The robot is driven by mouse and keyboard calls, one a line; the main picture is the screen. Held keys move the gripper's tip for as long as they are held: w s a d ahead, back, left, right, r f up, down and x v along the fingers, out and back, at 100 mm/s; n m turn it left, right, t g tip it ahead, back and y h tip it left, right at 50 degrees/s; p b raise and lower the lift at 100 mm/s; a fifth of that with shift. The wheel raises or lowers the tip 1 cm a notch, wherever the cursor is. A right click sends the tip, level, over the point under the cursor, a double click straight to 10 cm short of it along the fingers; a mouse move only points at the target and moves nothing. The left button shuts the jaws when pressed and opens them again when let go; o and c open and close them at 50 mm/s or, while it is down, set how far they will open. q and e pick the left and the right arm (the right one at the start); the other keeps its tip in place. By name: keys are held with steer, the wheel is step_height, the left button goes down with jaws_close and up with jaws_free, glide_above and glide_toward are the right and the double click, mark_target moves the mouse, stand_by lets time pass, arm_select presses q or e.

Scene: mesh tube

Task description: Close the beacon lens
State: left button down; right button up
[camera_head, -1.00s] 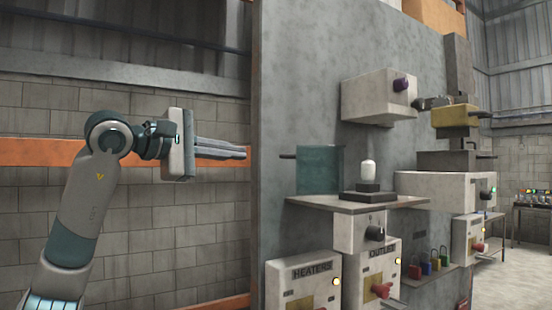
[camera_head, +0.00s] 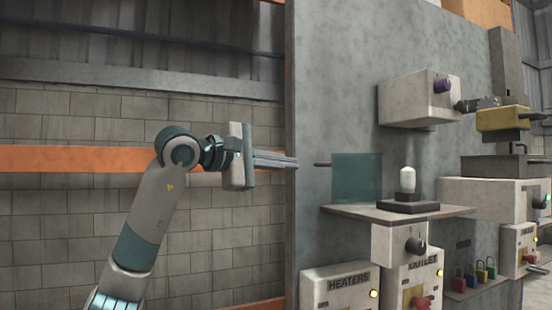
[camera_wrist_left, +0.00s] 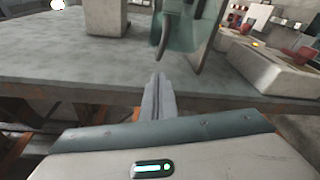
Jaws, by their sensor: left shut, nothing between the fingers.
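The beacon lens (camera_head: 357,178) is a teal see-through panel standing upright on a grey shelf (camera_head: 345,211) on the wall panel. A dark handle rod (camera_head: 322,164) sticks out from its left side. A white bulb (camera_head: 407,180) on a black stepped base stands to its right, uncovered from this side. My left gripper (camera_head: 296,163) is shut and empty, pointing right, its fingertips a little left of the handle. In the left wrist view the shut fingers (camera_wrist_left: 157,85) point towards the teal lens (camera_wrist_left: 193,30) and its curved handle (camera_wrist_left: 163,38), apart from both. My right gripper is not in view.
The grey wall panel's edge (camera_head: 290,235) is close to my left fingertips. A white box with a purple knob (camera_head: 442,86) is above the shelf. Heaters (camera_head: 342,290) and outlet (camera_head: 417,283) boxes are below it. Free room lies left of the panel.

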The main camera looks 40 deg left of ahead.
mark_target(305, 167)
arm_select(q)
steer(key=p+x, duration=0.1)
steer(key=x, duration=0.4)
steer(key=shift+r+p, duration=0.1)
steer(key=shift+p, duration=0.3)
steer(key=shift+w+d, duration=0.1)
steer(key=shift+w, duration=0.35)
